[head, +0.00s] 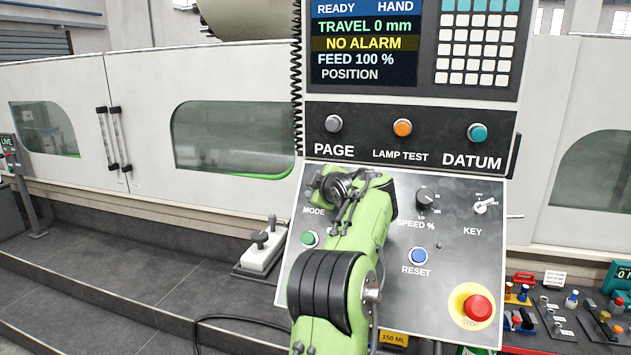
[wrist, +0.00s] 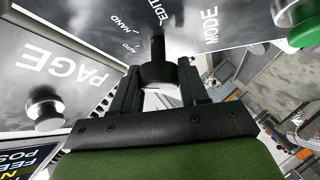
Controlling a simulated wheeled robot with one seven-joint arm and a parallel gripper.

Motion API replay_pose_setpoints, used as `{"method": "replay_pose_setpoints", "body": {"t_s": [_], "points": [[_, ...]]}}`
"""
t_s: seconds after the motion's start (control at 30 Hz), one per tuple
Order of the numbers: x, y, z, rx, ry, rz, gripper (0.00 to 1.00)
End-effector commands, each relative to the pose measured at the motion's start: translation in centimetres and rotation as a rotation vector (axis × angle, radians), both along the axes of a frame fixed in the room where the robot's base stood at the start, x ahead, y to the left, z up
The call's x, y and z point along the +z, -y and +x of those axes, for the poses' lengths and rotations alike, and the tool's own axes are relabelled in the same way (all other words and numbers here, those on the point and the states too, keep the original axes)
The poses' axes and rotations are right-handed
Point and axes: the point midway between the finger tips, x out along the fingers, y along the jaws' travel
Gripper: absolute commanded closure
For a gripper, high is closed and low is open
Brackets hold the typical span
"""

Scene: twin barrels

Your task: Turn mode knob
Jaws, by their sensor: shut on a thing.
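The black mode knob (wrist: 158,68) sits between the two dark fingers of my gripper (wrist: 160,80) in the wrist view. My gripper is shut on it, one finger on each side. The labels AUTO, HAND and EDIT are printed around the knob, with MODE beside them. I cannot tell clearly which label its pointer faces. In the head view my green arm covers the knob; only the word MODE shows at its left. The display (head: 364,50) reads READY, HAND, NO ALARM.
Near the arm are the green button (head: 310,239), speed knob (head: 426,196), key switch (head: 483,206), blue reset button (head: 419,256) and red stop button (head: 477,308). Above are the PAGE (head: 334,123), LAMP TEST (head: 402,127) and DATUM (head: 477,132) buttons.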

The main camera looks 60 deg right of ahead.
Motion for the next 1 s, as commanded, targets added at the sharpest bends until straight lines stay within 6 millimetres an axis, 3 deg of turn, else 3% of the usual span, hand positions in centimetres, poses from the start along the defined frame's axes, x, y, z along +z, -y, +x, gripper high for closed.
{"method": "replay_pose_setpoints", "body": {"t_s": [0.5, 1.0], "points": [[0.28, 0.19, -0.15, 0.214, -0.265, -0.047, 0.87], [0.24, 0.11, 0.03, 0.298, -0.376, -0.063, 0.87]]}}
